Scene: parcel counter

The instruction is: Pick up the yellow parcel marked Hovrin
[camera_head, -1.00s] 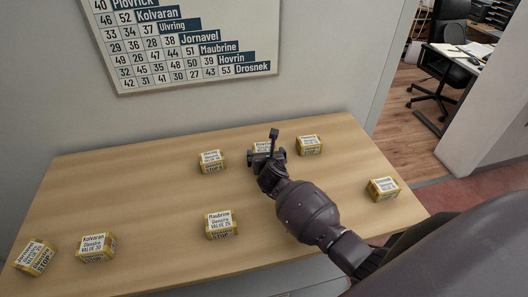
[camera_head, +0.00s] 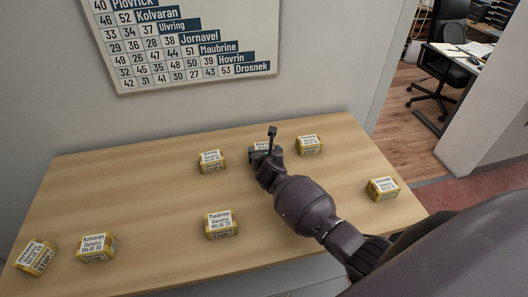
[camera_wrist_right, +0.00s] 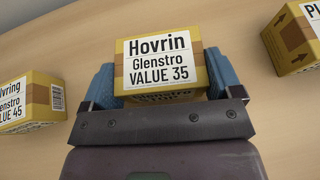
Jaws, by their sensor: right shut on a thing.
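The yellow parcel marked Hovrin (camera_wrist_right: 162,62) sits between the two blue fingers of my right gripper (camera_wrist_right: 163,82) in the right wrist view. Its white label reads Hovrin, Glenstro, VALUE 35. The fingers press on its left and right sides. In the head view the same parcel (camera_head: 262,146) is mostly hidden behind my right gripper (camera_head: 266,153), at the back of the counter. I cannot tell whether it is lifted off the top. My left gripper does not show.
The wooden counter (camera_head: 150,180) holds other yellow parcels: Ulvring (camera_head: 211,161) to the left, one (camera_head: 309,145) to the right, Maubrine (camera_head: 221,225), Kolvaran (camera_head: 96,247), Jornavel (camera_head: 35,258) and one at right (camera_head: 382,189). A wall chart (camera_head: 185,45) hangs behind.

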